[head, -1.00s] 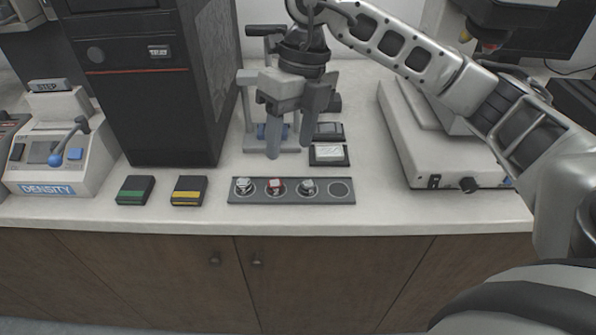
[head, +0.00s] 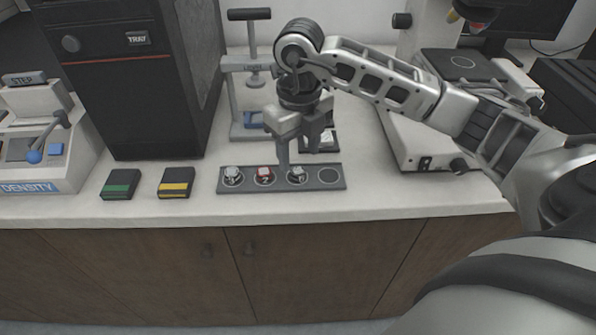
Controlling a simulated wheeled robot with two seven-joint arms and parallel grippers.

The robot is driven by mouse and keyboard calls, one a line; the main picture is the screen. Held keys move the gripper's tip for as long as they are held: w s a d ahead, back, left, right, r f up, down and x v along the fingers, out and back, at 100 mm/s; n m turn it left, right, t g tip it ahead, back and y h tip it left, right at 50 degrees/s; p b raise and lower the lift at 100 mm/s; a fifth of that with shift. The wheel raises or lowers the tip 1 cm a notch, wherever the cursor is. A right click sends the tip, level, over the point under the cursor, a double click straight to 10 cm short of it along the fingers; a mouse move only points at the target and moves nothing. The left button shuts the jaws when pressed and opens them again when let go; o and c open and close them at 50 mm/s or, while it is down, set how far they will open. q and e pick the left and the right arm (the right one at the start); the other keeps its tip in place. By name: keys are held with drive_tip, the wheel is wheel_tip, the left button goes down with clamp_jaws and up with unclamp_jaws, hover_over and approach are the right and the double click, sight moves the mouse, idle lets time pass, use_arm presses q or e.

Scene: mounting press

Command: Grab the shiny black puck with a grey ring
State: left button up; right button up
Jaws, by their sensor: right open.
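A dark grey holder strip (head: 216,188) lies near the counter's front edge with a row of round places. Three small pucks sit in it: a pale-topped one (head: 232,175) at left, a red-topped one (head: 264,174), and a grey-and-dark one (head: 297,175) third. The place at the right end is an empty ring. At this size I cannot tell which puck is shiny black with a grey ring. My right gripper (head: 299,153) is open, pointing down just behind and above the third puck, with one finger close to it. My left gripper is not in view.
A small press (head: 251,70) with a T-handle stands behind my gripper. A black tower (head: 130,85) and a density device (head: 45,150) stand at left. Green-striped (head: 120,184) and yellow-striped (head: 175,182) boxes lie left of the strip. A pale machine (head: 440,150) stands at right.

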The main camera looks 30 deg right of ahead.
sight(297, 170)
drive_tip(key=shift+a+f, duration=0.15)
drive_tip(key=shift+f, duration=1.8)
drive_tip(key=c, duration=1.1)
drive_tip(key=shift+o, duration=0.2)
drive_tip(key=shift+r, duration=0.2)
